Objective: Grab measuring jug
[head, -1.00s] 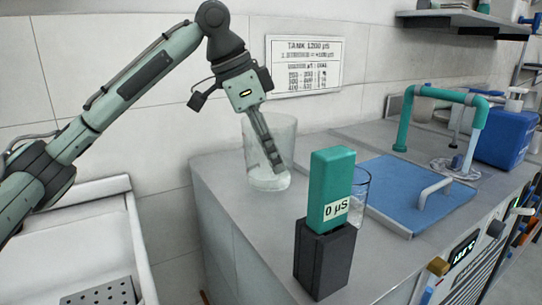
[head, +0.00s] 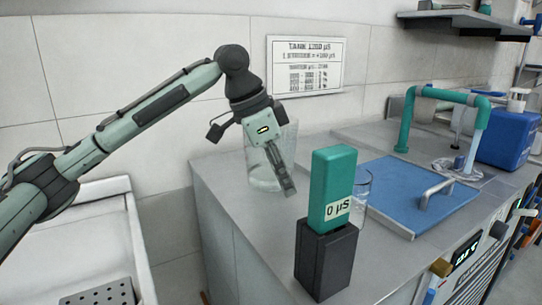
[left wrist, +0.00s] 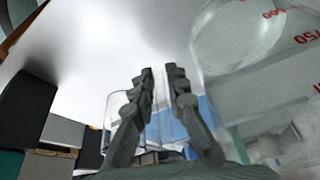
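The measuring jug (head: 264,178) is a large clear vessel standing on the grey worktop against the wall side, partly hidden by my left gripper in the head view. In the left wrist view the jug (left wrist: 238,35) fills the upper right, with red numbers on its clear wall. My left gripper (head: 289,192) points down in front of the jug in the head view. In the left wrist view its two fingers (left wrist: 161,72) are apart with a narrow empty gap, and the jug lies beside them. My right gripper is not in view.
A teal meter reading 0 µS (head: 334,185) stands in a dark block (head: 325,260) near the front edge. A small clear glass (head: 361,190) is behind it. A blue panel with a handle (head: 400,190) and a teal tap (head: 403,125) are to the right.

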